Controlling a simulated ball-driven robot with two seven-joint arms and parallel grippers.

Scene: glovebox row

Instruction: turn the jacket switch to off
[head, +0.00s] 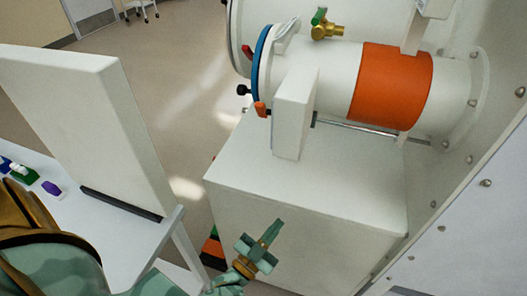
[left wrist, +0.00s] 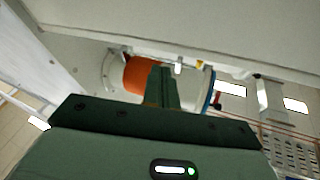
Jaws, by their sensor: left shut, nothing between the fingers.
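An orange jacket band (head: 392,86) wraps a white horizontal cylinder (head: 342,80) at the upper right of the head view. The band also shows in the left wrist view (left wrist: 143,74). A white upright box (head: 295,112) stands in front of the cylinder, seen nearly edge-on. I cannot make out a jacket switch in either view. My left gripper (head: 274,232) is shut and empty, in front of the white cabinet and below the cylinder. Its closed fingers (left wrist: 162,86) point toward the cylinder in the wrist view. My right gripper is not in view.
The white cabinet (head: 275,185) lies under the cylinder. A brass valve with a green handle (head: 322,28) sits behind it. A sloping riveted wall (head: 470,165) closes off the right. A white panel (head: 85,125) stands on a table at left, with open floor (head: 175,75) between.

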